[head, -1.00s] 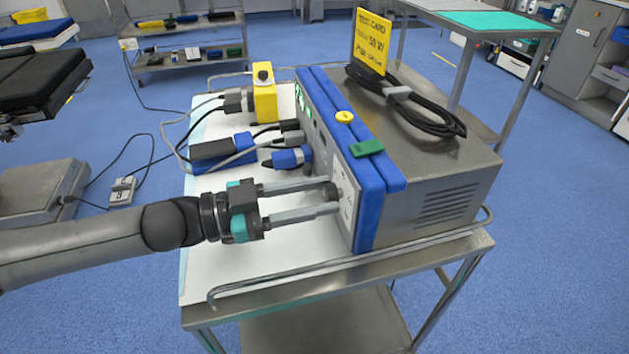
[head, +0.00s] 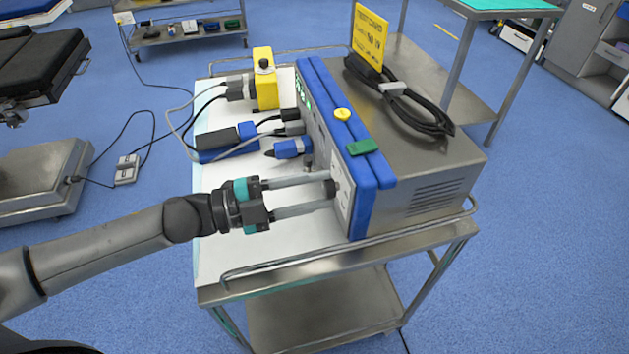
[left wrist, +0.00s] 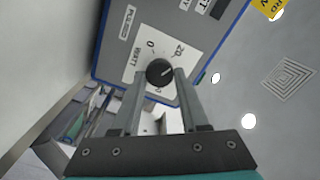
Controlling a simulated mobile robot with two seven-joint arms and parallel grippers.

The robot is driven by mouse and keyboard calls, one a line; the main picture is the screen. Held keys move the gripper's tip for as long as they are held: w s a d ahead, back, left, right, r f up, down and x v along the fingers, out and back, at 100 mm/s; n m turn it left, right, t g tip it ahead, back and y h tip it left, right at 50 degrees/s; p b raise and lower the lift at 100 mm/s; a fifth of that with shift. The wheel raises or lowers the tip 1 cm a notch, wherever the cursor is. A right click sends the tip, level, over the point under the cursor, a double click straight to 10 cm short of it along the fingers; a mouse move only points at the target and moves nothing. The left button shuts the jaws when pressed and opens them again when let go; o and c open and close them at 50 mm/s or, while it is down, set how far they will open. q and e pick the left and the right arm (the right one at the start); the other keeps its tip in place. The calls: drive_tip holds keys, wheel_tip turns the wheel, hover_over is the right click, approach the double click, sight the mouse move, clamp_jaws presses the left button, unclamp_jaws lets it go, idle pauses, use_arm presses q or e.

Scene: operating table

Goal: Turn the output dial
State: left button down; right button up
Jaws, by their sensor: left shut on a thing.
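The output dial is a round black knob on the front face of the blue-framed grey generator (head: 425,165). In the left wrist view the dial (left wrist: 158,71) sits on a white panel marked WATT, with 0 and 20 beside it. A light pointer line shows on its face. My left gripper (head: 333,190) reaches in from the left, its two fingers on either side of the dial and shut on it. In the head view the fingers partly hide the dial. My right gripper is in no view.
The generator stands on a steel cart (head: 345,262) with a raised rail. A black cable coil (head: 418,108) and yellow card (head: 369,38) are on top. Floor in front is clear.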

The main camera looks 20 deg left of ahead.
use_arm(q)
drive_tip(key=shift+m, duration=1)
drive_tip(key=m+p, duration=0.1)
drive_tip(key=m, duration=0.1)
drive_tip(key=shift+m, duration=0.3)
drive_tip(key=m, duration=0.2)
drive_tip(key=shift+f+m, duration=0.1)
drive_tip(key=shift+m, duration=0.3)
drive_tip(key=m, duration=0.2)
drive_tip(key=shift+f+m, duration=0.1)
drive_tip(key=shift+m, duration=0.3)
drive_tip(key=m+b, duration=0.2)
drive_tip(key=m, duration=0.2)
drive_tip(key=shift+f, duration=0.1)
drive_tip(key=m+b, duration=0.1)
drive_tip(key=m, duration=0.1)
drive_tip(key=shift+m, duration=0.4)
drive_tip(key=shift+m+b, duration=0.65)
drive_tip(key=shift+m, duration=0.45)
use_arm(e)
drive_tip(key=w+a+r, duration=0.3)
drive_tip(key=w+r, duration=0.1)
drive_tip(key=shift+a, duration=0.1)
